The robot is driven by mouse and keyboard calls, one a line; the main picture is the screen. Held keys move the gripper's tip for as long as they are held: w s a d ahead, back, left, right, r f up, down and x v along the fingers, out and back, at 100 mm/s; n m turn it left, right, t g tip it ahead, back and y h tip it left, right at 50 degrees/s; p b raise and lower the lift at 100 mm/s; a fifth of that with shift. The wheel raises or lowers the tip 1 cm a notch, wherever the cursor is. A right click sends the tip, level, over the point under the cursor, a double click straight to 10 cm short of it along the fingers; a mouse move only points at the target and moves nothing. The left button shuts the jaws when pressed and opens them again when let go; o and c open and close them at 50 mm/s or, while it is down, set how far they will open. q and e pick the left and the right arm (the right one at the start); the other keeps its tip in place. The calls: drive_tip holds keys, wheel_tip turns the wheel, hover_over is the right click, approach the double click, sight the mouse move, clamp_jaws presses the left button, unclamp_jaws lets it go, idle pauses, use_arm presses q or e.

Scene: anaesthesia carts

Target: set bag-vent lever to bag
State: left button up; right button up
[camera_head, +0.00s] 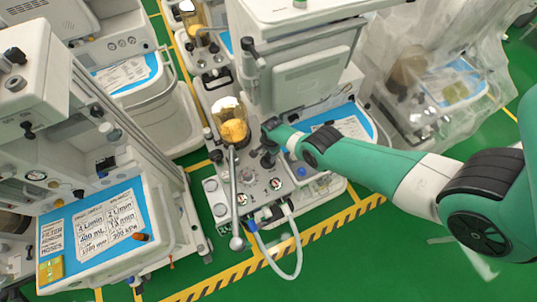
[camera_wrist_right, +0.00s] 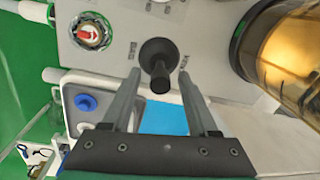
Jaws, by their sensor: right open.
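The bag-vent lever (camera_wrist_right: 158,62) is a black lever with a round base and a stubby handle on a pale panel. In the right wrist view its handle points down the picture, between small printed labels too blurred to read surely. My right gripper (camera_wrist_right: 157,78) is open, with one finger on each side of the handle and visible gaps. In the head view my right gripper (camera_head: 268,128) is over the middle cart's panel, and the lever is hard to make out among dark parts there. My left gripper is out of view.
An amber canister (camera_wrist_right: 285,45) stands close to the right finger; it also shows in the head view (camera_head: 233,130). A red-centred dial (camera_wrist_right: 90,32) and a blue knob (camera_wrist_right: 87,102) are left of the lever. A metal pole (camera_head: 234,195) and a pale hose (camera_head: 298,260) are in front.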

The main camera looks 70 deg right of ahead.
drive_tip(key=shift+r, duration=0.1)
clamp_jaws()
idle(1.3)
